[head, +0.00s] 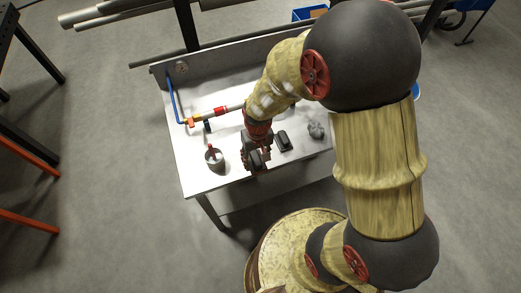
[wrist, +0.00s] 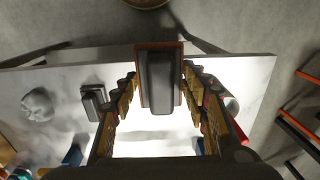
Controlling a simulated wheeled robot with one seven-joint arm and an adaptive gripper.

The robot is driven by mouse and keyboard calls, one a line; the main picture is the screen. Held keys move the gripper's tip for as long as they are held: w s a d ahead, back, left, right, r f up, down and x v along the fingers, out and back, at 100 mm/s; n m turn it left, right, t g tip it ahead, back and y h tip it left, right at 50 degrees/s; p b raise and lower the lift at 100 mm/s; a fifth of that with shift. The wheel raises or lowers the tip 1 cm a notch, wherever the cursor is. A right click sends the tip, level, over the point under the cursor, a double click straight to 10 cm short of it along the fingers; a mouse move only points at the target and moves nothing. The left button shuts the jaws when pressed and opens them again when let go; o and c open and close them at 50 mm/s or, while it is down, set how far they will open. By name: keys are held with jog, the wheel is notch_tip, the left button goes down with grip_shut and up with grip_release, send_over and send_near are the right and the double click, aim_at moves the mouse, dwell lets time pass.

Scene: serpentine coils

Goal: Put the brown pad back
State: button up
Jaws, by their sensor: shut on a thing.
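The brown pad (wrist: 160,80) is a dark grey block with a reddish-brown border around its base. In the wrist view it stands between the two fingers of my gripper (wrist: 161,92), which is shut on it. In the head view my gripper (head: 256,156) is over the front part of the white bench (head: 205,180); the pad is hard to make out there. I cannot tell whether the pad touches the bench. A second dark block (head: 283,140) lies on the bench just right of my gripper; it also shows in the wrist view (wrist: 93,101).
A grey cup (head: 215,161) with a red-handled tool stands left of my gripper. A crumpled grey lump (head: 316,130) lies to the right. A pipe (head: 221,111) with red and yellow fittings and a blue hose (head: 172,98) lies behind.

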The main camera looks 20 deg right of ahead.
jog(key=w+d+f, duration=0.1)
jog(key=w+f, duration=0.1)
jog(key=w, duration=0.1)
jog(key=w+d+f, duration=0.1)
jog(key=w+f, duration=0.2)
jog(key=w, duration=0.1)
jog(key=w+d+f, duration=0.2)
jog(key=w+f, duration=0.1)
jog(key=shift+w+f, duration=0.25)
jog(key=shift+w, duration=0.15)
jog(key=shift+w+d+f, duration=0.2)
jog(key=shift+w+f, duration=0.05)
jog(key=shift+f, duration=1.6)
jog(key=shift+f, duration=0.15)
jog(key=o, duration=1.2)
